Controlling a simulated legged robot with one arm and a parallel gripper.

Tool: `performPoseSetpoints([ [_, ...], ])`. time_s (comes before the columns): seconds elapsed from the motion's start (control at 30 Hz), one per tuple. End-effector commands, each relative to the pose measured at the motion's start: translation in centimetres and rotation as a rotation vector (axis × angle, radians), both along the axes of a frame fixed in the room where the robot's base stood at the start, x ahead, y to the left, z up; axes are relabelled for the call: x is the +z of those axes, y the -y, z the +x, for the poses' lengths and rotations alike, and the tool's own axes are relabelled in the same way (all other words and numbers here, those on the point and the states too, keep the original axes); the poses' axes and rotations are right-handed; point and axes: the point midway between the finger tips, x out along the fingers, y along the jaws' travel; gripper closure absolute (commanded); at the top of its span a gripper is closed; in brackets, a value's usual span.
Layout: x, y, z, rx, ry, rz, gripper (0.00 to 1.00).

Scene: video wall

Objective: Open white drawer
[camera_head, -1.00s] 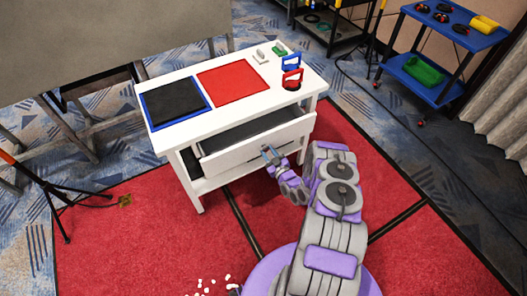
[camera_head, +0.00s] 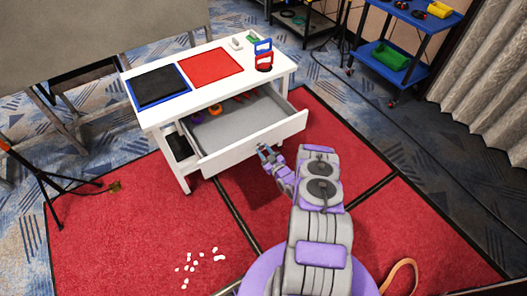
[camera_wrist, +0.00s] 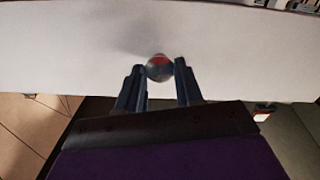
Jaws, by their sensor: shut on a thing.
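The white drawer (camera_head: 256,148) stands far out of the white table (camera_head: 137,111), with its grey inside showing. In the wrist view its white front (camera_wrist: 70,50) fills the upper part. A round, shiny knob (camera_wrist: 159,67) on that front sits between the two fingertips. My gripper (camera_head: 264,152) is at the drawer front and shut on the knob; it also shows in the wrist view (camera_wrist: 160,75). An orange ring (camera_head: 215,109) and other small items lie at the back of the drawer.
On the tabletop are a black panel with blue edges (camera_head: 158,86), a red panel (camera_head: 211,66), and blue and red handled items (camera_head: 263,55). A blue cart (camera_head: 396,60) stands at the back right. Small white bits (camera_head: 191,263) lie on the red carpet.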

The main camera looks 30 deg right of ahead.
Motion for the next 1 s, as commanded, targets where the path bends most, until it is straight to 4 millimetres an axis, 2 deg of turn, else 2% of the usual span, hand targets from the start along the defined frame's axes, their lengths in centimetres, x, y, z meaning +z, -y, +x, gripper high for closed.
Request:
performPoseSetpoints([
  [0.33, 0.1, -0.1, 0.1, 0.003, 0.003, 0.000, 1.00],
  [0.37, 0.1, -0.1, 0.1, 0.003, 0.003, 0.000, 0.62],
  [0.6, 0.1, -0.2, 0.0, 0.004, 0.002, 0.000, 0.40],
  [0.87, 0.0, -0.2, -0.1, 0.003, 0.001, 0.001, 0.39],
  [1.0, 0.0, -0.1, -1.1, 0.002, -0.003, 0.002, 0.39],
])
